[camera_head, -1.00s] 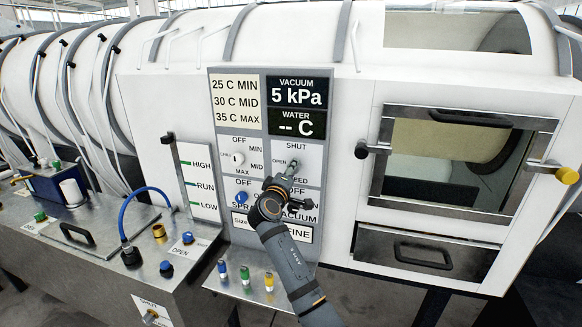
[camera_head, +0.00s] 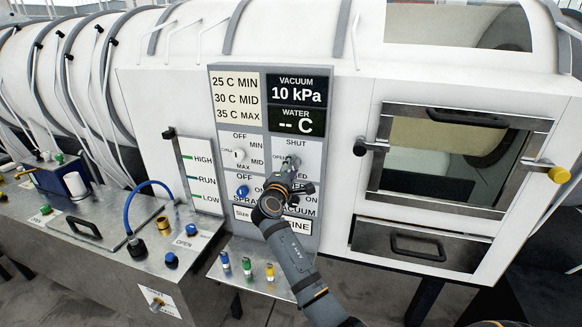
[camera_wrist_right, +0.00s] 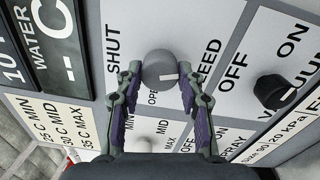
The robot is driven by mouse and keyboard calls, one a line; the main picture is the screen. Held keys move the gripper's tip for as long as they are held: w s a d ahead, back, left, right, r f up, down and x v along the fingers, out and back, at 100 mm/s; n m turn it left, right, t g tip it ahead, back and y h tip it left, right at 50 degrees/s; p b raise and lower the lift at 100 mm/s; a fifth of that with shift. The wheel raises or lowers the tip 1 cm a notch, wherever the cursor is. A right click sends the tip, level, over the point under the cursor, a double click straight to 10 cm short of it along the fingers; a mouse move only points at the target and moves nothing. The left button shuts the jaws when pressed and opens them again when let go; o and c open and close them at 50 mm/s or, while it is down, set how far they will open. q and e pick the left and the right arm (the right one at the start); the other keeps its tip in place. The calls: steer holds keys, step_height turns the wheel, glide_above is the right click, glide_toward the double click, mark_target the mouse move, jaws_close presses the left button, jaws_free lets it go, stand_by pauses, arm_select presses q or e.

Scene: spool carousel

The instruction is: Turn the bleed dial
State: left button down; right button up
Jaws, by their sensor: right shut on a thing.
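The bleed dial is a round grey knob (camera_wrist_right: 159,67) with a white mark, on a panel lettered SHUT, OPEN and a partly covered word ending in EED. In the wrist view its white mark lies at the lower right of the knob. My right gripper (camera_wrist_right: 159,82) has one finger on each side of the dial and is shut on it. In the head view the right gripper (camera_head: 291,171) reaches up to the panel and covers part of the dial. My left gripper is not in view.
The vacuum display (camera_head: 297,92) reads 10 kPa; the water display (camera_head: 296,121) shows dashes. A white knob (camera_head: 238,155), a blue knob (camera_head: 242,191) and a black vacuum knob (camera_wrist_right: 275,90) sit close by. A small shelf with coloured valves (camera_head: 247,269) is below. A hatch door (camera_head: 377,147) stands right.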

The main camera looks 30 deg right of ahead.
steer(key=shift+r, duration=0.1)
steer(key=o, duration=0.9)
steer(key=shift+o, duration=1.4)
steer(key=shift+d, duration=0.15)
steer(key=shift+a, duration=0.2)
steer(key=v, duration=0.7)
steer(key=shift+s, duration=0.15)
